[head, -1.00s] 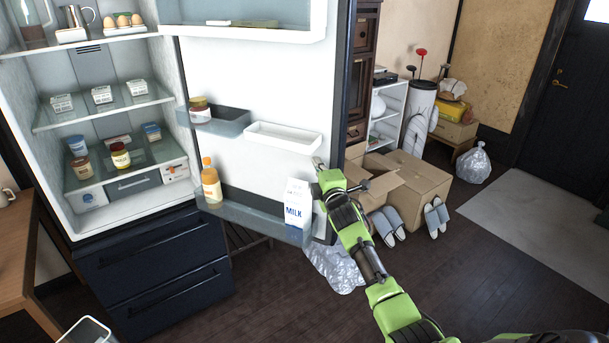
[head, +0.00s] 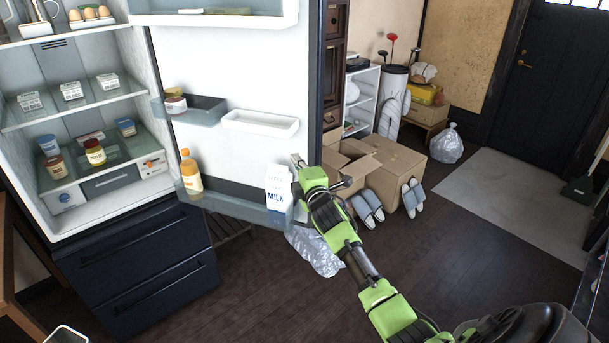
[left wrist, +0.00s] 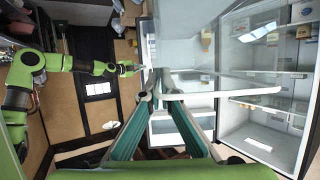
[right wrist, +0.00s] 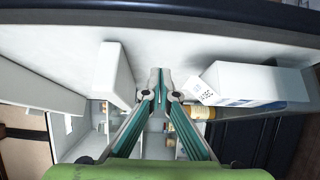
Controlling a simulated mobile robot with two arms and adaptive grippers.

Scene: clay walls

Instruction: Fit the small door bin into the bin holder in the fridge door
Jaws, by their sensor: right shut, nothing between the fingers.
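The small white door bin (head: 260,124) sits level against the inner face of the open fridge door (head: 235,70), right of a grey bin with jars. The holder is hidden behind it; I cannot tell how fully it is seated. My right gripper (head: 298,160) is shut and empty, below and right of the bin, above the milk carton. In the right wrist view its closed tips (right wrist: 160,78) are between a white bin-like block (right wrist: 115,78) and the milk carton (right wrist: 250,84). My left gripper shows only in the left wrist view (left wrist: 157,90); its jaw gap is unclear.
The milk carton (head: 279,187) and an orange-capped bottle (head: 190,176) stand in the lower door shelf (head: 230,206). The grey bin (head: 200,113) holds jars. Cardboard boxes (head: 395,172) and slippers (head: 368,208) lie beyond the door. The floor at front right is clear.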

